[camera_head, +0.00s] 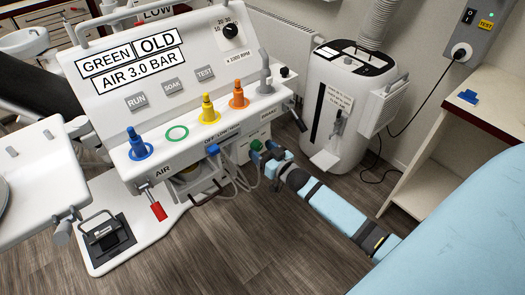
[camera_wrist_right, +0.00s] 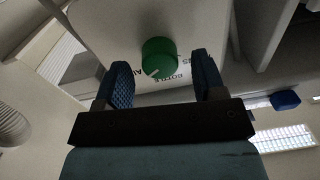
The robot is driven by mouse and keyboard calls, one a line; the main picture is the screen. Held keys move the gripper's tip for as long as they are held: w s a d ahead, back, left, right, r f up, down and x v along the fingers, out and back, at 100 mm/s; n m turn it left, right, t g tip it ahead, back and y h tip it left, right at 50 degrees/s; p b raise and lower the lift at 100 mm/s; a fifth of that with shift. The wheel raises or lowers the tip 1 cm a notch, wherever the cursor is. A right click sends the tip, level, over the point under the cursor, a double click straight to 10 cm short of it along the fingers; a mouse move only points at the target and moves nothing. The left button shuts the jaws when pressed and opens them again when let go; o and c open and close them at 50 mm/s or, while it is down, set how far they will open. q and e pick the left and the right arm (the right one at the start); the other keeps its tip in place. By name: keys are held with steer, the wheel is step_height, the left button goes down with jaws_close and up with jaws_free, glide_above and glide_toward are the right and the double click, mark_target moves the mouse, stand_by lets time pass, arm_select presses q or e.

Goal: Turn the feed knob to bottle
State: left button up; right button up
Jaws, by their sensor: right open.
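The green feed knob (camera_head: 256,145) is on the lower right part of the front of the white unit (camera_head: 205,150). In the right wrist view the knob (camera_wrist_right: 159,55) shows large, with a white pointer line at its lower left edge. The printed word BOTTLE (camera_wrist_right: 178,78) is beside it, partly cut off by my gripper. My right gripper (camera_head: 266,153) is open at the panel. Its two blue fingers (camera_wrist_right: 165,80) stand on either side of the knob's near end, with gaps showing. My left gripper is not in view.
Several coloured knobs stand on the unit's ledge, among them a blue one (camera_head: 138,145) and an orange one (camera_head: 238,97). A red-handled lever (camera_head: 158,210) hangs below. A white machine (camera_head: 345,110) stands behind my right arm.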

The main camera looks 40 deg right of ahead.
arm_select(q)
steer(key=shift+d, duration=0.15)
arm_select(e)
steer(key=c, duration=0.9)
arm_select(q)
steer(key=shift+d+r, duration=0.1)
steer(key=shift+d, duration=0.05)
arm_select(e)
steer(key=shift+c, duration=0.2)
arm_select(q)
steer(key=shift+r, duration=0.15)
arm_select(e)
steer(key=shift+n, duration=0.3)
steer(key=shift+n+p, duration=0.4)
steer(key=shift+n, duration=0.1)
steer(key=shift+n+p, duration=0.4)
steer(key=shift+n, duration=0.8)
steer(key=n, duration=0.3)
steer(key=shift+n+p, duration=0.3)
steer(key=shift+p, duration=0.05)
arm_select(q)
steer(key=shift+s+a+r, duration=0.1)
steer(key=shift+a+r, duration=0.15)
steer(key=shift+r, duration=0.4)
arm_select(e)
steer(key=n, duration=0.3)
steer(key=shift+n, duration=0.4)
